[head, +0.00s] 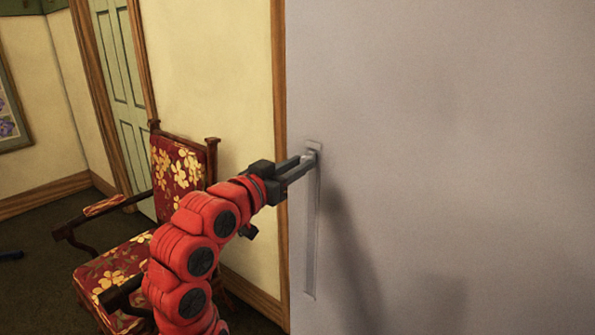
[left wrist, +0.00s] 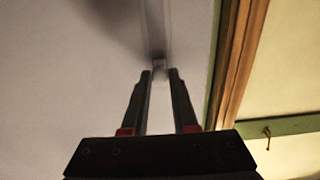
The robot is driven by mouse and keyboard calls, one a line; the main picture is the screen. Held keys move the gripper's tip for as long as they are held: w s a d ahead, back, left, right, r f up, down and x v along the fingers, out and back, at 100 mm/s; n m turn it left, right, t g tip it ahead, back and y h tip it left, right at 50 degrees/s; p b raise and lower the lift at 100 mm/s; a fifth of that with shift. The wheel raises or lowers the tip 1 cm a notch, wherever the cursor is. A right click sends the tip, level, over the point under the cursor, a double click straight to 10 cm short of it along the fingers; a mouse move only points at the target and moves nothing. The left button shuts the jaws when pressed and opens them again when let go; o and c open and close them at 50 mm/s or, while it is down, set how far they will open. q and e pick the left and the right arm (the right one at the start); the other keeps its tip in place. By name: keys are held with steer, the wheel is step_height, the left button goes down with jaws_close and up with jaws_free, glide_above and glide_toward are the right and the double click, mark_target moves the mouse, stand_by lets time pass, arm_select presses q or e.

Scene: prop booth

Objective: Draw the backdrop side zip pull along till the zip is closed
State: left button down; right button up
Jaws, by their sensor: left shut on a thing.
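The grey backdrop (head: 450,120) fills the right of the head view. Its side zip (head: 311,240) is a narrow upright strip near the backdrop's left edge. My left gripper (head: 309,160) is at the top end of this strip, shut on the small pale zip pull (head: 312,153). In the left wrist view, the zip pull (left wrist: 159,67) sits between the two fingertips of my left gripper (left wrist: 160,73). The fingers partly hide the pull, and I cannot make out the zip's teeth. My right gripper is in neither view.
A red floral armchair (head: 178,175) stands left of the backdrop, behind my left arm. A wooden trim (head: 280,100) runs along the backdrop's left edge. A green door (head: 120,80) is farther back. The backdrop's face to the right is clear.

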arm_select(q)
steer(key=c, duration=0.7)
jaws_free()
steer(key=shift+b+v, duration=2.8)
steer(key=shift+v, duration=5.9)
